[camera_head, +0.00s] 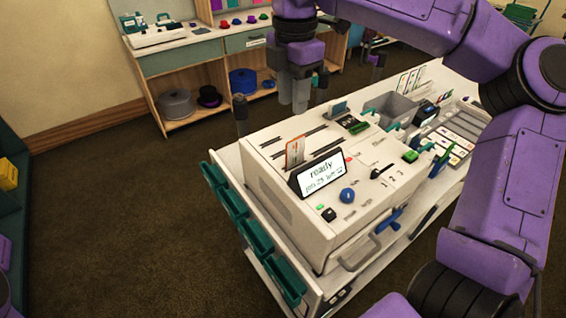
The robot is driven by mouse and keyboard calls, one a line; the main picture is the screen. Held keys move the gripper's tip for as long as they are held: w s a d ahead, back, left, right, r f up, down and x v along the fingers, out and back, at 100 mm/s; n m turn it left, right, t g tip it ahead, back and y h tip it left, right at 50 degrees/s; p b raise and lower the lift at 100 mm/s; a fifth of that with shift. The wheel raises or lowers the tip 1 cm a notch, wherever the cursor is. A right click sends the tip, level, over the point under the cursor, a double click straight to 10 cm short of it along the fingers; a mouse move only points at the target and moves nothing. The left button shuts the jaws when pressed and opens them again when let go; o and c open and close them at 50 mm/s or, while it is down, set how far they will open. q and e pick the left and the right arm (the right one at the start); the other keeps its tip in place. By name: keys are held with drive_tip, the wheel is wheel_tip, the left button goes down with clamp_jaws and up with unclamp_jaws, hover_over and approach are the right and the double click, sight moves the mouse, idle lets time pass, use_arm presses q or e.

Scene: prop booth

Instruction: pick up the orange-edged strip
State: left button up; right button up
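The orange-edged strip (295,152) is a small card standing upright in a slot on top of the white machine (285,205), just behind its display. Its lower end is hidden by the display and slot. My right gripper (293,104) hangs fingers down behind and above the strip in the picture, apart from it. Its grey fingers overlap in this view, so their gap cannot be judged. I see nothing held between them. My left gripper is not in view.
The display (320,175) reads "ready". A wooden shelf unit (190,75) stands behind. Floor at left is clear.

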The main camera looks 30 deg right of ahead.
sight(296, 139)
drive_tip(key=f, duration=0.3)
drive_tip(key=f+p, duration=0.1)
drive_tip(key=f, duration=0.3)
drive_tip(key=f+p, duration=0.1)
drive_tip(key=f, duration=0.2)
drive_tip(key=shift+s+d+f, duration=0.3)
drive_tip(key=shift+d, duration=0.1)
drive_tip(key=shift+w+f, duration=0.1)
drive_tip(key=shift+f, duration=0.35)
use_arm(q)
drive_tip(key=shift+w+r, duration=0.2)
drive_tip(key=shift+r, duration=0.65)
use_arm(e)
clamp_jaws()
